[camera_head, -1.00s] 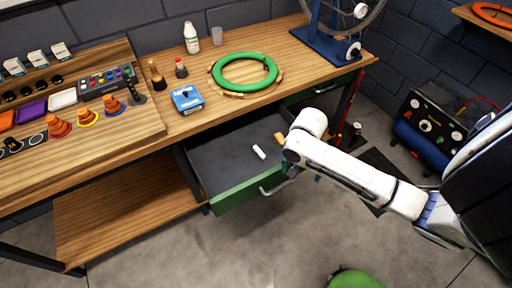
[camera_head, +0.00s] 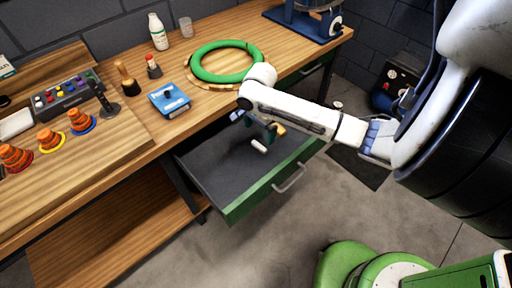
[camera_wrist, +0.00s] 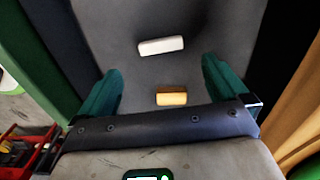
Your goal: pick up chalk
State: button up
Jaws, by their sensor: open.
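The white chalk (camera_head: 259,146) lies on the dark floor of the open green-fronted drawer (camera_head: 238,205). In the wrist view the chalk (camera_wrist: 161,45) lies crosswise, just beyond the fingertips and between their lines. My gripper (camera_wrist: 160,66) is open, with its two teal fingers apart and nothing held. It points down into the drawer. In the head view my gripper (camera_head: 262,128) is beside the chalk, partly hidden by my arm. A small yellow-tan block (camera_wrist: 171,98) shows between the fingers, nearer the palm; it also shows in the head view (camera_head: 280,128).
The drawer's walls surround the gripper, and its handle (camera_head: 289,179) sticks out in front. The wooden bench top (camera_head: 220,98) overhangs behind, with a green ring (camera_head: 226,62) and a blue box (camera_head: 169,99) on it. A green stool-like object (camera_head: 345,264) is at the bottom.

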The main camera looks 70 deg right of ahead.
aim_at(258, 146)
jog(key=shift+w+a+f, duration=0.1)
jog(key=shift+f, duration=1.9)
jog(key=shift+w+a+f, duration=0.1)
jog(key=shift+f, duration=1.85)
jog(key=shift+s, duration=0.1)
jog(key=shift+c, duration=0.5)
jog(key=c, duration=1)
jog(key=shift+o, duration=0.2)
jog(key=shift+r, duration=0.15)
